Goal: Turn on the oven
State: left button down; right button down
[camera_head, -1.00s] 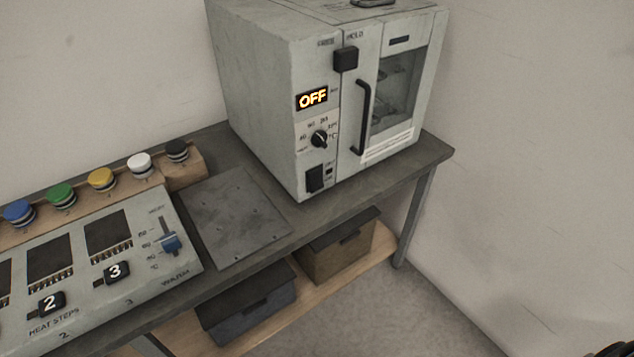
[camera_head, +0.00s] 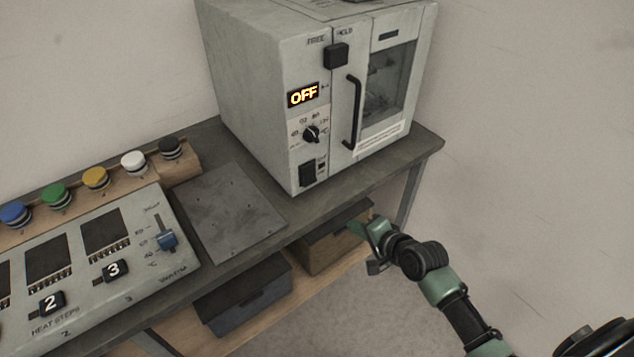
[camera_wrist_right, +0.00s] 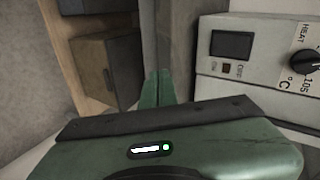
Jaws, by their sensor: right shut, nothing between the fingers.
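The oven (camera_head: 265,110) is a white box on the bench, with a lit display (camera_head: 303,95) reading OFF. Below the display are a black round dial (camera_head: 311,134) and a black rocker switch (camera_head: 307,174). My right gripper (camera_head: 372,246) is shut and empty, in front of the bench and below the oven. My left gripper is not in view.
Boxes (camera_head: 245,297) sit on the lower shelf. Floor at right is clear.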

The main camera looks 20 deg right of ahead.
aim_at(310, 181)
notch_tip(310, 181, up, 9)
jog(key=w+a+m+t+y, duration=0.1)
jog(key=a, duration=0.1)
jog(key=shift+w+f, duration=0.1)
jog(key=x, duration=0.9)
jog(key=r+p+x, duration=0.1)
jog(key=x, duration=0.3)
jog(key=shift+w+a+f, duration=0.1)
jog(key=shift+w+a, duration=0.2)
jog(key=shift+w, duration=0.25)
